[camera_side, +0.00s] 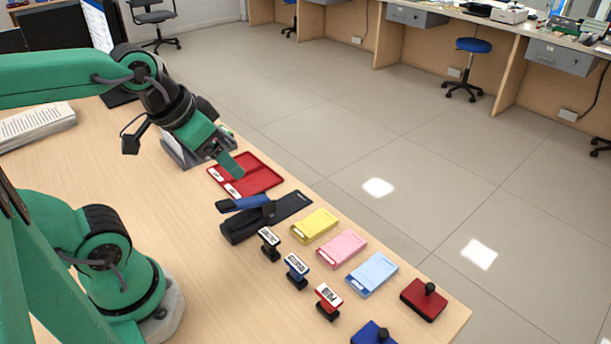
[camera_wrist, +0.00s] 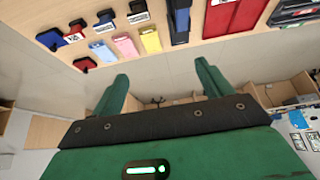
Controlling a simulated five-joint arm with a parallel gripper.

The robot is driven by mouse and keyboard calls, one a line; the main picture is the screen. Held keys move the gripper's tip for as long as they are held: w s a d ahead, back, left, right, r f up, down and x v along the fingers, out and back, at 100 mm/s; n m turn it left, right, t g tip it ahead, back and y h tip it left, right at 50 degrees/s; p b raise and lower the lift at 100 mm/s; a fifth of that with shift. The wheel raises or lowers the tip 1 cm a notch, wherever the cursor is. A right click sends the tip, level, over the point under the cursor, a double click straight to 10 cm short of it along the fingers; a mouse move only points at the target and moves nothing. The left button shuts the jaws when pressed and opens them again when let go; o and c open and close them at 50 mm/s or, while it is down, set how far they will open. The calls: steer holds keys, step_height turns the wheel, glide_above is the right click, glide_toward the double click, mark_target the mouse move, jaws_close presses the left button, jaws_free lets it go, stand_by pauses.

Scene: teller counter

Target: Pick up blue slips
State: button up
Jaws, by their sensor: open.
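The blue slips (camera_side: 372,274) are a light blue pad lying flat near the desk's right edge, beside the pink slips. They also show in the wrist view (camera_wrist: 102,52), near the upper left. My gripper (camera_side: 231,166) is above the desk by the red tray, well behind and to the left of the blue slips. In the wrist view its two fingers (camera_wrist: 162,74) are spread apart with nothing between them.
Pink slips (camera_side: 341,246) and yellow slips (camera_side: 314,225) lie in line with the blue ones. Several stamps, including a red one (camera_side: 328,302), stand to the left.

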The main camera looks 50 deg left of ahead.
steer(key=shift+w, duration=0.1)
steer(key=g, duration=0.6)
glide_above(378, 268)
steer(key=f, duration=1.6)
steer(key=shift+a+f, duration=0.15)
steer(key=shift+a, duration=0.05)
steer(key=shift+d+f, duration=0.2)
steer(key=shift+f, duration=3.9)
